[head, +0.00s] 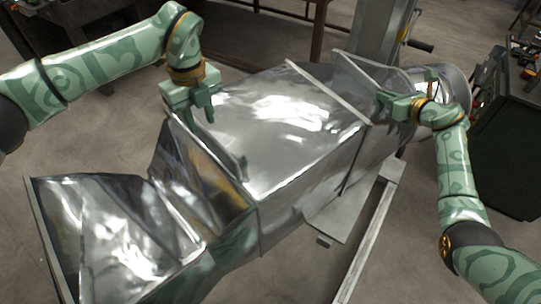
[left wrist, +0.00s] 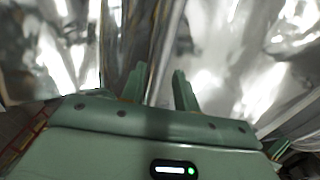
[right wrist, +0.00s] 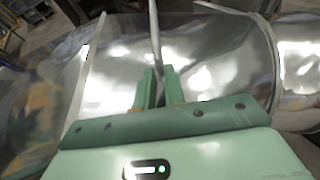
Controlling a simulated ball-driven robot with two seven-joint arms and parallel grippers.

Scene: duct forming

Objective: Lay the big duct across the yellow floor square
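The big duct (head: 290,125) is a shiny sheet-metal piece with flanged seams, running from the lower left to the upper right of the head view. My left gripper (head: 207,112) is at its near-left seam. In the left wrist view its fingers (left wrist: 160,85) stand apart, with a metal edge running between them and a visible gap. My right gripper (head: 388,98) is at a seam toward the duct's far right end. In the right wrist view its fingers (right wrist: 160,82) are close together on a thin upright flange (right wrist: 155,35). No yellow floor square shows.
A grey machine column (head: 382,35) with a handle stands behind the duct. A dark cabinet (head: 510,140) is at the right. A metal rail (head: 370,235) and a flat plate lie below the duct. Brown frame bars (head: 318,30) stand at the back. Bare concrete floor shows at lower right.

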